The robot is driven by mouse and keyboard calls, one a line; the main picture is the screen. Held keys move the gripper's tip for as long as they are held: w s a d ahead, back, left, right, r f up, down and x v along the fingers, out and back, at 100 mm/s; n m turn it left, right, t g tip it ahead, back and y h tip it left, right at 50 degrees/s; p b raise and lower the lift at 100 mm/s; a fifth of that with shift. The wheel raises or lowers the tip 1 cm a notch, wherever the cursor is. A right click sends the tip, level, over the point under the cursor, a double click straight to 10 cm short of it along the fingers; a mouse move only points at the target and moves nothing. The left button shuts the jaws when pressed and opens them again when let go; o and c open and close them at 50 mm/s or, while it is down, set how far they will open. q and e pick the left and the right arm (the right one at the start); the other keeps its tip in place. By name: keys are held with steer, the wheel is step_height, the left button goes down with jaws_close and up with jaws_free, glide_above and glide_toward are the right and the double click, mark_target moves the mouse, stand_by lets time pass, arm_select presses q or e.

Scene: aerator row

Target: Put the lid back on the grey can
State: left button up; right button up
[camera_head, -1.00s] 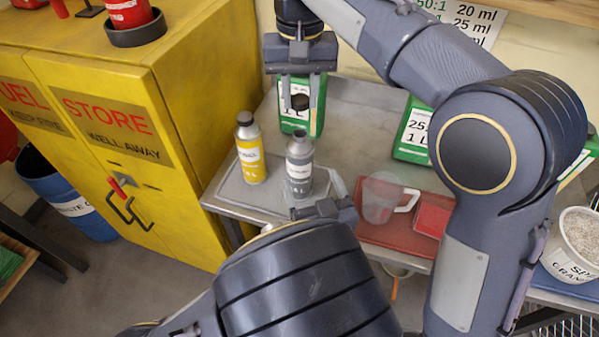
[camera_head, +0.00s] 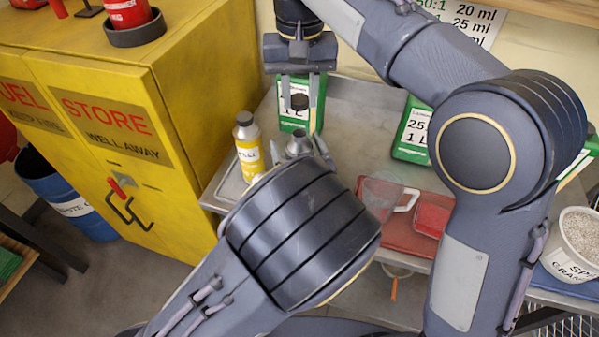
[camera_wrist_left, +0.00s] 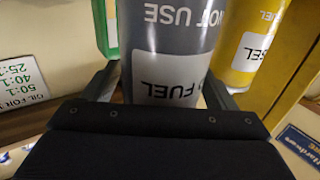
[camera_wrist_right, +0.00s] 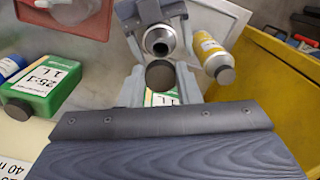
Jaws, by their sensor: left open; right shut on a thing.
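The grey can (camera_head: 298,144) stands upright on the bench, and its open neck shows in the right wrist view (camera_wrist_right: 158,41). My left arm hides most of it in the head view. My left gripper (camera_wrist_left: 158,88) is open, with its fingers on both sides of the can's body; whether they touch it I cannot tell. My right gripper (camera_head: 299,104) points down and is shut on the black lid (camera_wrist_right: 160,74), which it holds above and behind the can, apart from the neck. The lid also shows in the head view (camera_head: 299,102).
A yellow can (camera_head: 248,150) with a dark cap stands just left of the grey can. A green bottle (camera_head: 291,88) is behind. A clear jug (camera_head: 380,192) on a red tray (camera_head: 398,236) stands to the right. The yellow fuel cabinet (camera_head: 190,130) borders the left side.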

arm_select(q)
steer(key=shift+c, duration=0.3)
steer(key=c, duration=1.4)
arm_select(e)
glide_above(300, 135)
steer(key=shift+f, duration=2.5)
steer(key=shift+f, duration=0.9)
steer(key=shift+f, duration=0.55)
